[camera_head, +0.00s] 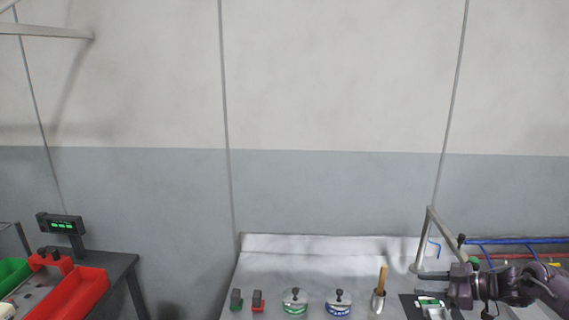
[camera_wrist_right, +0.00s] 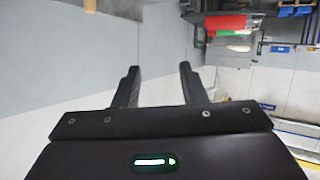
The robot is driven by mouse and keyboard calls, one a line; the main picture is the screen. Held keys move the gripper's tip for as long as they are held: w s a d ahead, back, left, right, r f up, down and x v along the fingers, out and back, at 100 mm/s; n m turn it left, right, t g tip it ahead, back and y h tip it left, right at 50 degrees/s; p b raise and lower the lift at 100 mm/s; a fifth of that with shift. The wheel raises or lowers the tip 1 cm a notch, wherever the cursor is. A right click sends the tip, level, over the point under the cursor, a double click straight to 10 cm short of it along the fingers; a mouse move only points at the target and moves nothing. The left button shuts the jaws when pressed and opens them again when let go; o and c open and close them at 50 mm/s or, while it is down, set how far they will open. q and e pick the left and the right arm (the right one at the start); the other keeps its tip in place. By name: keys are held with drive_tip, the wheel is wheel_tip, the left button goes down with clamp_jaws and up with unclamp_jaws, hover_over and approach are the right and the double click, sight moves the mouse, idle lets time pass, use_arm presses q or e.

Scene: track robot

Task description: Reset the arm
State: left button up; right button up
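My right gripper (camera_head: 418,283) shows at the lower right in the head view, its arm coming in from the right edge and its fingers pointing left. In the right wrist view the two dark fingers of this gripper (camera_wrist_right: 159,68) stand apart with nothing between them, so it is open and empty. It appears over the right part of the grey table (camera_head: 330,262); its exact height is hard to tell. My left gripper is in neither view.
On the table stand green (camera_head: 236,299) and red (camera_head: 258,301) handled pieces, two round knobbed weights (camera_head: 295,301) (camera_head: 338,302), and a metal cup with a wooden handle (camera_head: 379,299). A scale display (camera_head: 430,301) lies below the gripper. Red bins (camera_head: 80,294) stand at left. A bent pole (camera_head: 424,238) rises close to the gripper.

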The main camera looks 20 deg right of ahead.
drive_tip(key=s+a+f+h, duration=0.1)
drive_tip(key=a+f+h, duration=0.1)
drive_tip(key=a+f, duration=0.75)
drive_tip(key=s+a+f+h, duration=0.1)
drive_tip(key=a+f+h, duration=0.2)
drive_tip(key=a+f, duration=0.7)
drive_tip(key=s+a+r+m+g+h, duration=0.2)
drive_tip(key=s+a+r+m+g, duration=0.25)
drive_tip(key=s+a, duration=0.35)
drive_tip(key=s+a+r+m+g+h, duration=0.1)
drive_tip(key=s+a+r+m+g, duration=0.2)
drive_tip(key=s+a+r, duration=0.5)
drive_tip(key=s+d+f+g+b, duration=0.15)
drive_tip(key=f+b, duration=0.45)
drive_tip(key=f, duration=1.5)
drive_tip(key=s+d+f+b, duration=0.15)
drive_tip(key=f+b, duration=0.45)
drive_tip(key=f, duration=1.5)
drive_tip(key=s+d+f+b, duration=0.1)
drive_tip(key=s+f+b, duration=0.4)
drive_tip(key=s+f, duration=0.5)
drive_tip(key=s+d+f+b, duration=0.1)
drive_tip(key=s+f+b, duration=0.4)
drive_tip(key=s+f, duration=0.6)
wheel_tip(320, 180, down, 8)
drive_tip(key=shift+d+f+n+g, duration=0.1)
drive_tip(key=shift+d+n+g, duration=0.25)
drive_tip(key=shift+n+g, duration=0.1)
